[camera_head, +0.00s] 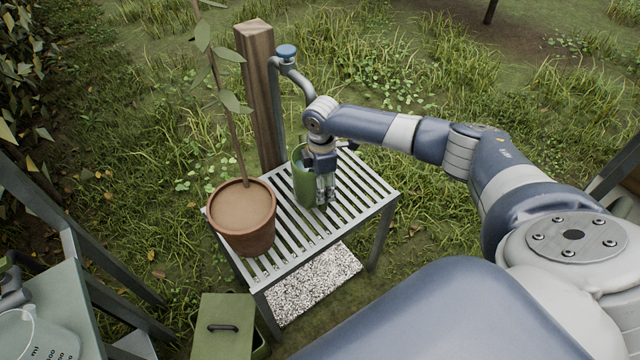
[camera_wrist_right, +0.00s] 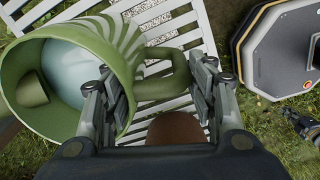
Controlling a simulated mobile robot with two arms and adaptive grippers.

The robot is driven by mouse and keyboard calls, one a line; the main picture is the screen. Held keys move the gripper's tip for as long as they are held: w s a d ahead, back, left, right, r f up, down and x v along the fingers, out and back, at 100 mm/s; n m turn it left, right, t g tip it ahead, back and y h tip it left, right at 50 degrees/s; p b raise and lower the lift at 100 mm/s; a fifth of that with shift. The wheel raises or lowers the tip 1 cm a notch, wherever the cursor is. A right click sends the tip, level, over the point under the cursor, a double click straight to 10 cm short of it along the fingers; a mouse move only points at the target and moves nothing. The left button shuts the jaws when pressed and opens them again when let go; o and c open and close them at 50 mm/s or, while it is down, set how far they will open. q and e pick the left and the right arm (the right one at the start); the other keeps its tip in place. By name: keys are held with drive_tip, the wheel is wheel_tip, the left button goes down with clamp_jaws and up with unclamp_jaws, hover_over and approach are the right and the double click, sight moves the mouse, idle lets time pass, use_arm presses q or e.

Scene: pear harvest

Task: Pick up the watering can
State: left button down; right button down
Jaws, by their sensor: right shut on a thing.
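The green watering can (camera_head: 303,182) is upright at the slatted table, partly hidden behind my right gripper (camera_head: 325,190). I cannot tell whether its base touches the slats. In the right wrist view the can (camera_wrist_right: 70,40) shows its open top, with pale bluish water inside. Its handle loop (camera_wrist_right: 160,86) lies between the two fingers of my right gripper (camera_wrist_right: 160,92), which is shut on it.
The slatted table (camera_head: 375,188) also holds a terracotta pot (camera_head: 248,235) with a plant. A wooden post (camera_head: 262,100) with a blue-handled tap (camera_head: 287,52) stands behind. A green lidded box (camera_head: 222,325) and a gravel slab (camera_head: 315,283) lie below. A jug (camera_head: 35,335) stands lower left.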

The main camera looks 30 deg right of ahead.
drive_tip(key=shift+w+r, duration=0.2)
drive_tip(key=shift+r, duration=0.15)
